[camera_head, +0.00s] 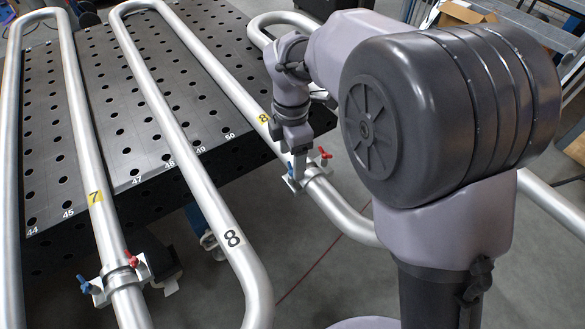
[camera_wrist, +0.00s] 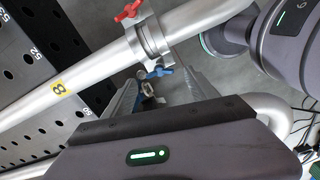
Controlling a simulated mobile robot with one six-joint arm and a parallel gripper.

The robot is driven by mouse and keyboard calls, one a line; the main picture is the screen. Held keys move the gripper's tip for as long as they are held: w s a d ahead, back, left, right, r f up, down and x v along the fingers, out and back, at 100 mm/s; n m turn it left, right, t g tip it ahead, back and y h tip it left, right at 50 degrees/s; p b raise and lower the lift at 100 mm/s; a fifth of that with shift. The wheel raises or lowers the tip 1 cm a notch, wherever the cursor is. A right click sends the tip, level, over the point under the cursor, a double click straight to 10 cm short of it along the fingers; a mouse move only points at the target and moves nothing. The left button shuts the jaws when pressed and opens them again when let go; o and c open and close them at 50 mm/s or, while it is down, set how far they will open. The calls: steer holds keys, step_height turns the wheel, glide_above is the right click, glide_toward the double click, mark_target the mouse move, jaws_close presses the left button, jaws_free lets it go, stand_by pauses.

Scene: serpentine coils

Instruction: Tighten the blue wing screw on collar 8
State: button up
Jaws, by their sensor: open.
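Collar 8 (camera_head: 308,176) is a metal clamp on the silver pipe beside the yellow "8" label (camera_head: 263,118); it also shows in the wrist view (camera_wrist: 151,36). Its blue wing screw (camera_wrist: 159,72) is on the collar side facing my gripper. In the head view only a bit of blue shows by the fingers. A red wing screw (camera_head: 325,155) is on the collar's other side, also in the wrist view (camera_wrist: 128,12). My gripper (camera_wrist: 156,78) is open, one finger on either side of the blue screw's line. I cannot tell whether they touch it.
Collar 7 (camera_head: 122,278), with its own red and blue wing screws, is on the pipe at lower left. A black perforated table (camera_head: 130,80) lies under the pipes. Floor is open below collar 8.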

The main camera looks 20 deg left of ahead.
step_height(320, 180, down, 2)
steer(key=shift+f+b, duration=0.2)
steer(key=shift+b, duration=0.1)
steer(key=c, duration=1.4)
steer(key=shift+o, duration=0.2)
